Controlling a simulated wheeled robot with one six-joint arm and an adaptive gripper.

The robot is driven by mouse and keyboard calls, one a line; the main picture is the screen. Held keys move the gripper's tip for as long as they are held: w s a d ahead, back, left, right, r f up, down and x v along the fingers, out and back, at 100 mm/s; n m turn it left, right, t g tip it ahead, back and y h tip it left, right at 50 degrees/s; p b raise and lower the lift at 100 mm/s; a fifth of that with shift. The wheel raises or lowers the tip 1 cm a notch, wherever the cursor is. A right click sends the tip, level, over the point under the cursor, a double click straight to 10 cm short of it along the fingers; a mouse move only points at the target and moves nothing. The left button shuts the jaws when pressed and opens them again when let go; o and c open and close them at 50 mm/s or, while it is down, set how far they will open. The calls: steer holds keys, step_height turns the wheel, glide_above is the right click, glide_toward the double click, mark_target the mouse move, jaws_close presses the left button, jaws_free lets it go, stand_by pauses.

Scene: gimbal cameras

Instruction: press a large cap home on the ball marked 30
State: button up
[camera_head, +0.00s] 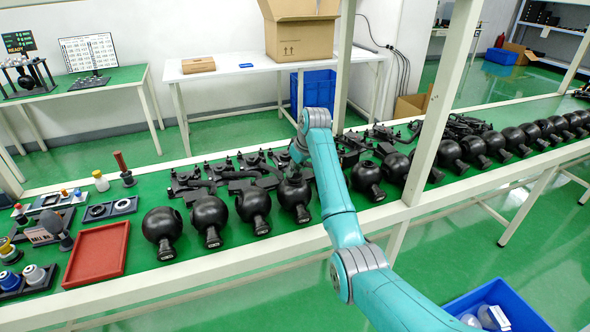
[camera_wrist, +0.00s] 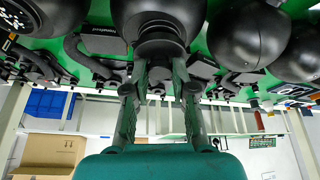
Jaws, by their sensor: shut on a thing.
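My gripper (camera_wrist: 160,68) points at a black ball (camera_wrist: 158,10) in the wrist view, its two fingers shut on a dark round cap-like piece (camera_wrist: 158,46). The piece lies against the ball's near side; I cannot tell whether it is fully seated. In the head view, my teal arm reaches over the bench and its wrist is behind a black ball (camera_head: 294,194); the fingers are hidden there. Several similar black balls stand in a row on dark mounts. Their small labels are too small to read, so I cannot pick out the number 30.
A red tray (camera_head: 98,254) and holders with small parts (camera_head: 35,275) are at the bench's left. Black fixtures (camera_head: 240,178) crowd the area behind the balls. A white post (camera_head: 440,100) rises right of my arm. A blue bin (camera_head: 500,304) stands at lower right.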

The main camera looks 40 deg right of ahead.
steer(key=shift+f, duration=0.85)
steer(key=o, duration=0.8)
steer(key=v, duration=1.2)
